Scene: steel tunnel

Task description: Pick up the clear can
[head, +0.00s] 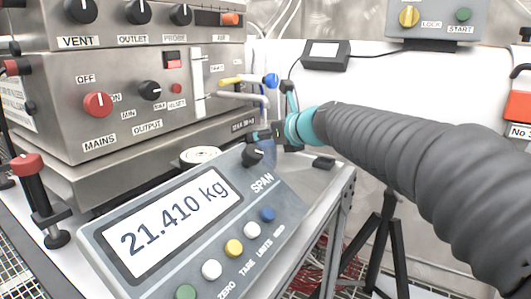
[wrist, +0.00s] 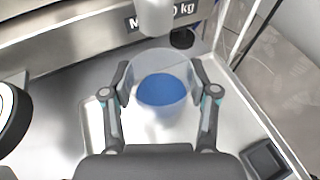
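The clear can (wrist: 160,62) is see-through with a round rim and a blue filling or base inside. In the wrist view it is between the two fingers of my gripper (wrist: 160,84), over a bright steel surface. The fingertips are at its left and right sides, and I cannot tell whether they press on it. In the head view my gripper (head: 266,134) is at the steel platform's back, by the spouts. The can (head: 266,150) shows there only as a small bluish patch, partly hidden by the fingers and the scale's SPAN knob.
A grey pipe end (wrist: 155,15) hangs just beyond the can. A steel control box (head: 130,95) stands to the left. The scale display (head: 168,222) reads 21.410 kg in front. A small black block (wrist: 264,160) sits on the platform at right. A white-faced gauge (head: 200,155) is left of the can.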

